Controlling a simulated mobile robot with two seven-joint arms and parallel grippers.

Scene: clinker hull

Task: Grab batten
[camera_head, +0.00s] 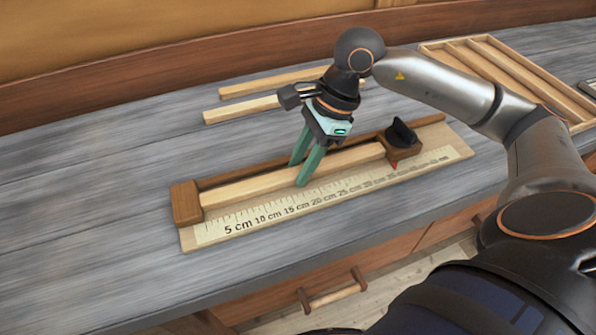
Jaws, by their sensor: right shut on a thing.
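A pale wooden batten (246,187) lies along the measuring board (190,238), between the brown end block (186,203) at the left and the sliding brown stop with a black knob (401,139) at the right. My right gripper (303,172) points down at the board with its green fingers on either side of the batten, near its middle. It is shut on the batten, which still lies low in the board. Two more battens (265,84) (238,110) lie behind on the bench. My left gripper is not in view.
A wooden tray with long compartments (432,46) stands at the back right of the grey bench (90,190). A brown back rail (110,94) runs behind. The left part of the bench is clear. A drawer handle (335,295) shows below the front edge.

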